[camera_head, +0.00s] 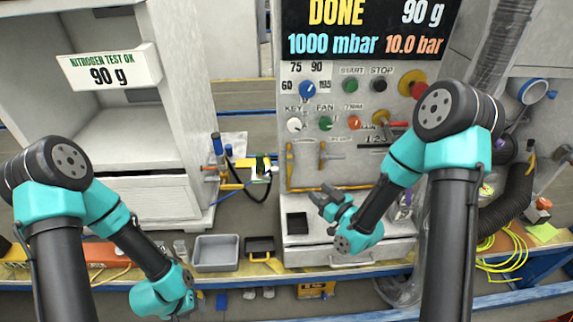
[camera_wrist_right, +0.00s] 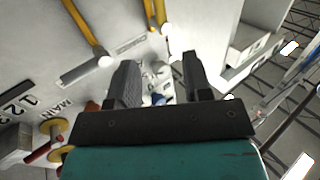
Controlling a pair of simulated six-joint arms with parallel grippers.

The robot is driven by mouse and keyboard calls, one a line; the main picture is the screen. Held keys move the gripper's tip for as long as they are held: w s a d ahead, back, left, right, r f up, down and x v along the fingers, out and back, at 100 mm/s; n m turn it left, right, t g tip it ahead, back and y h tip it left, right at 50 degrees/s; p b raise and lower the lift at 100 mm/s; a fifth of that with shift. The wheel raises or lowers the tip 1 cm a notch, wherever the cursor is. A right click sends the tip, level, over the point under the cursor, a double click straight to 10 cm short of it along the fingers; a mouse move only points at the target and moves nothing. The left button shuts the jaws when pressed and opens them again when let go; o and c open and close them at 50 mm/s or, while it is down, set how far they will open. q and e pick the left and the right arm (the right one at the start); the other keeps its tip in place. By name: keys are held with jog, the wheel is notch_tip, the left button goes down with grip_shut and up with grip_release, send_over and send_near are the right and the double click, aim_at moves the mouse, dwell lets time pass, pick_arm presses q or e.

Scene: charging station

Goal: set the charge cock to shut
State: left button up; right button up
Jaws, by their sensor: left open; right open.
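Two lever cocks sit low on the front of the charging machine: the left cock (camera_head: 290,160) and the right cock (camera_head: 323,156), both with yellow parts. I cannot read which is the charge cock. In the right wrist view, yellow bars (camera_wrist_right: 84,28) with pale ends show beyond my fingers. My right gripper (camera_head: 325,194) is open and empty, just below the right cock and apart from it. My left gripper (camera_head: 184,302) is low at the left, far from the cocks; its fingers are mostly hidden.
A brass valve set (camera_head: 240,178) with blue and red handles and a black hose stands left of the machine. A red main lever (camera_head: 397,124) and knobs sit above the cocks. A grey tray (camera_head: 216,253) lies on the bench. The display (camera_head: 366,28) reads DONE, 90 g.

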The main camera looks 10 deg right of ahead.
aim_at(291, 168)
jog(key=x, duration=1.7)
jog(key=shift+w+a, duration=0.15)
grip_shut()
dwell(0.3)
